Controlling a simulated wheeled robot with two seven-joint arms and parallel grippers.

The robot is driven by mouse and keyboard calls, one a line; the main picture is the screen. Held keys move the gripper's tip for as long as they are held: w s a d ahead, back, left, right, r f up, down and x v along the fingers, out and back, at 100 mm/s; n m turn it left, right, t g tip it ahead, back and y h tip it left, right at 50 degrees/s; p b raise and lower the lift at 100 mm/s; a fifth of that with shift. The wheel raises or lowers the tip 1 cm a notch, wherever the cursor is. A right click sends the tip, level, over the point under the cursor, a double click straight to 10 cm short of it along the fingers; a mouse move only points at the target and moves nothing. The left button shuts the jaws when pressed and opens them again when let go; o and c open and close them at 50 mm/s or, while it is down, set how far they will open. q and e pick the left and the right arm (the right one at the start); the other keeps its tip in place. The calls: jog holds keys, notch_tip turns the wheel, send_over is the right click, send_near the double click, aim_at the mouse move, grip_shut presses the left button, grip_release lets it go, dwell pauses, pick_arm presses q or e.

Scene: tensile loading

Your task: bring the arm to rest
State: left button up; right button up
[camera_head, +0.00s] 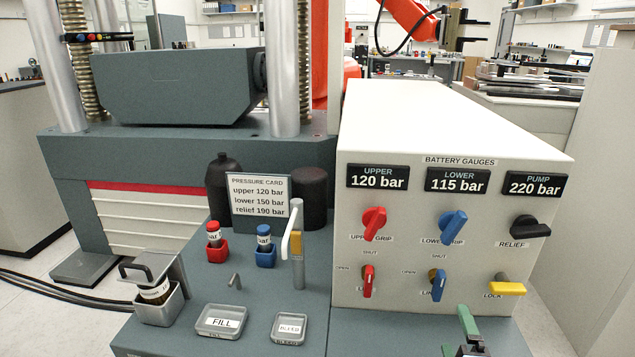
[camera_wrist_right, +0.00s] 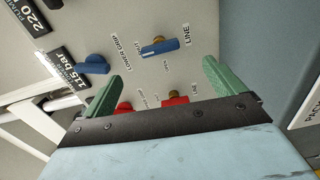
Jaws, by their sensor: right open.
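My right gripper (camera_head: 459,337) shows at the bottom edge of the head view, in front of the gauge panel and below the blue lower line valve. Its green fingers (camera_wrist_right: 163,88) are spread apart with nothing between them in the right wrist view. The wrist view looks at the panel, with the blue line handle (camera_wrist_right: 160,47) beyond the fingers and the red handles partly hidden behind the gripper. My left gripper is not in view.
The white gauge box (camera_head: 450,130) reads upper 120, lower 115 and pump 220 bar. It carries red, blue, black and yellow handles. On the bench stand a pressure card (camera_head: 258,197), a hand lever (camera_head: 297,245), two trays and capped bottles. The testing machine (camera_head: 180,85) stands behind.

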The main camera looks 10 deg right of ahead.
jog(key=s+a+f+m+g+y, duration=0.3)
jog(key=s+a+m+g, duration=0.3)
jog(key=s, duration=0.5)
jog(key=s+a+f+m+g+y, duration=0.2)
jog(key=s+a+m+g, duration=0.2)
jog(key=s+m+g, duration=0.45)
pick_arm(q)
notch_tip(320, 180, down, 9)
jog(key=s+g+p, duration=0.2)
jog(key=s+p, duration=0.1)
jog(key=p, duration=1.4)
pick_arm(e)
jog(key=s+f+n, duration=0.2)
jog(key=s+f, duration=0.2)
jog(key=f, duration=0.5)
pick_arm(q)
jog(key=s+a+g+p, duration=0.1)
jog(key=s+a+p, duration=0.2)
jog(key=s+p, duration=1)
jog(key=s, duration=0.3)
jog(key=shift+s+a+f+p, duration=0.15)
jog(key=shift+p, duration=0.25)
pick_arm(e)
jog(key=s+d+g, duration=0.1)
jog(key=s+d, duration=0.2)
jog(key=s, duration=1.3)
jog(key=shift+s+f+g, duration=0.35)
jog(key=shift+s+f, duration=0.05)
